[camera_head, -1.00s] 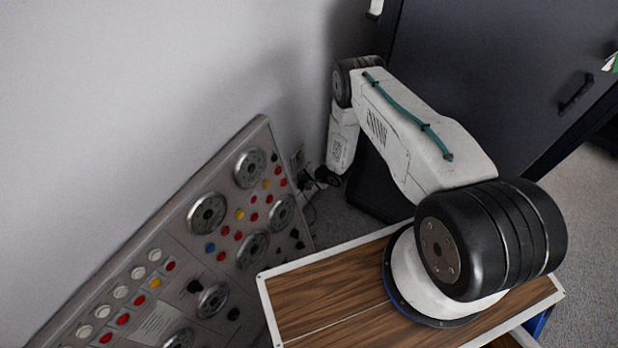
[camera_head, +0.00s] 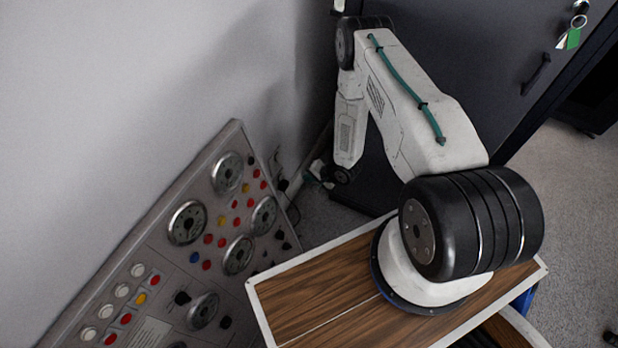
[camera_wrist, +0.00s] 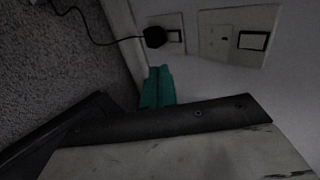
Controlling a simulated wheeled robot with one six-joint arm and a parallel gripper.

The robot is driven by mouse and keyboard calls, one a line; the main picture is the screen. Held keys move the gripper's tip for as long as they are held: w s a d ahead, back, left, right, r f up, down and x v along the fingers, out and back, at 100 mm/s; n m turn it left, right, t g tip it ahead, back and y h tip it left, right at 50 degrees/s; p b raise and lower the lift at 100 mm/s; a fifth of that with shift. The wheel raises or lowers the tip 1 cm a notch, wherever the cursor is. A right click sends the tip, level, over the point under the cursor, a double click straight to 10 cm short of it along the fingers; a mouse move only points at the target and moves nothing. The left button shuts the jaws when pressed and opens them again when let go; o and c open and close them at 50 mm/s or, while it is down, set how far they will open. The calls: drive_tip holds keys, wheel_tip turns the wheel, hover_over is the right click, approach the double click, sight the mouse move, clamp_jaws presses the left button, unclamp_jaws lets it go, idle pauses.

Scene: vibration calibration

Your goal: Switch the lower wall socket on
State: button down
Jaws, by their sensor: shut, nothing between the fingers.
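In the wrist view the wall appears turned sideways, with the floor at left. The lower wall socket (camera_wrist: 176,29) is a pale plate nearer the floor, with a black plug (camera_wrist: 154,37) and cord at it. Its switch position is too dark to tell. A second, upper socket plate (camera_wrist: 215,40) sits to its right, with a dark-framed square part. My gripper's teal fingers (camera_wrist: 157,88) are shut and empty, below the lower socket in the picture and apparently apart from it. In the head view my gripper (camera_head: 318,172) is low near the wall corner, partly hard to make out.
A sloped control panel (camera_head: 150,250) with dials and coloured buttons stands along the wall at left. A dark cabinet (camera_head: 470,60) with a handle (camera_head: 537,73) stands behind my arm. The cord (camera_wrist: 88,30) runs over grey carpet (camera_wrist: 50,80). Keys (camera_head: 575,30) show at top right.

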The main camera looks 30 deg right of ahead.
sight(281, 178)
drive_tip(key=shift+s+f, duration=0.1)
drive_tip(key=shift+f, duration=0.7)
drive_tip(key=shift+w+a+r+x, duration=0.15)
drive_tip(key=shift+w+r+x, duration=0.15)
drive_tip(key=shift+x, duration=1.85)
drive_tip(key=shift+w+a+r+x, duration=0.15)
drive_tip(key=shift+w+r+x, duration=0.15)
drive_tip(key=shift+x, duration=1.85)
drive_tip(key=shift+w+a+r+x, duration=0.15)
drive_tip(key=shift+w+r+x, duration=0.15)
drive_tip(key=shift+x, duration=1.85)
drive_tip(key=shift+a, duration=0.1)
